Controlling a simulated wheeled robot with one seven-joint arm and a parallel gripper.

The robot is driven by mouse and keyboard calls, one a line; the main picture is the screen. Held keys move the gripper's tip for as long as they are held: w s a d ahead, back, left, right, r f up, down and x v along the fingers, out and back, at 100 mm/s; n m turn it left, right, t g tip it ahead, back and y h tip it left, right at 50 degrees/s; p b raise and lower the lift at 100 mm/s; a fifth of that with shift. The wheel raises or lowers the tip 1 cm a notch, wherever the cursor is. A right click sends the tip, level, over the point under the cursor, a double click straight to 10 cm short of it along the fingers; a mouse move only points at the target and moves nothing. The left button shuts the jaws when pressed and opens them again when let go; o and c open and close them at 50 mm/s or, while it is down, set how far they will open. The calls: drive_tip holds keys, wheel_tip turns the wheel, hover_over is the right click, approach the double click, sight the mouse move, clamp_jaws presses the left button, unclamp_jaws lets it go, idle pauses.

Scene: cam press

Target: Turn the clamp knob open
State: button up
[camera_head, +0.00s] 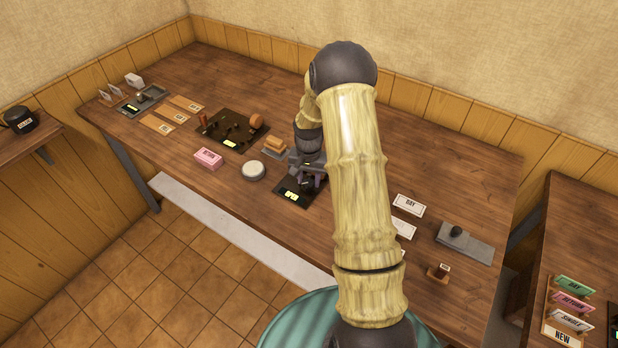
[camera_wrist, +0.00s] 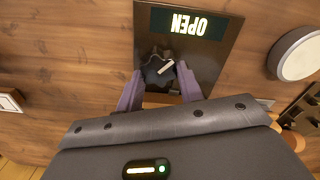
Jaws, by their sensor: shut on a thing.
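The clamp knob (camera_wrist: 157,68) is a dark lobed knob with a white pointer bar, seen in the wrist view on a dark base plate (camera_wrist: 212,62). The plate carries a display (camera_wrist: 178,22) that reads OPEN, upside down in this view. In the head view the same plate (camera_head: 287,200) lies near the table's front edge, with its lit display (camera_head: 291,195). My gripper (camera_wrist: 160,88) points down over the plate, its purple fingers on either side of the knob and shut on it. In the head view my gripper (camera_head: 309,180) partly hides the plate, and the knob is hidden.
A round white-topped object (camera_head: 253,170) and a pink block (camera_head: 208,158) lie left of the plate. A small block stand (camera_head: 274,147) is behind it. White cards (camera_head: 409,205) and a grey plate with a dark knob (camera_head: 464,240) lie to the right.

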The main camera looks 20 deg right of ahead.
drive_tip(key=n, duration=0.3)
drive_tip(key=shift+w+a+r+n, duration=0.1)
drive_tip(key=shift+n, duration=0.3)
drive_tip(key=n, duration=0.3)
drive_tip(key=shift+a+n+p, duration=0.1)
drive_tip(key=shift+n+p, duration=0.2)
drive_tip(key=shift+p, duration=0.05)
drive_tip(key=n, duration=0.3)
drive_tip(key=shift+a+n+p, duration=0.1)
drive_tip(key=shift+n+p, duration=0.2)
drive_tip(key=shift+p, duration=0.05)
drive_tip(key=n+p, duration=0.1)
drive_tip(key=n, duration=0.2)
drive_tip(key=shift+a+n, duration=0.1)
drive_tip(key=shift+n, duration=0.2)
drive_tip(key=n+p, duration=0.1)
drive_tip(key=n, duration=0.4)
drive_tip(key=shift+a+r+n+p, duration=0.1)
drive_tip(key=shift+n+p, duration=0.2)
drive_tip(key=shift+p, duration=0.05)
drive_tip(key=n, duration=0.1)
drive_tip(key=n+p, duration=0.1)
drive_tip(key=n, duration=0.1)
drive_tip(key=n+p, duration=0.1)
drive_tip(key=n, duration=0.1)
drive_tip(key=shift+s, duration=0.3)
drive_tip(key=o, duration=1)
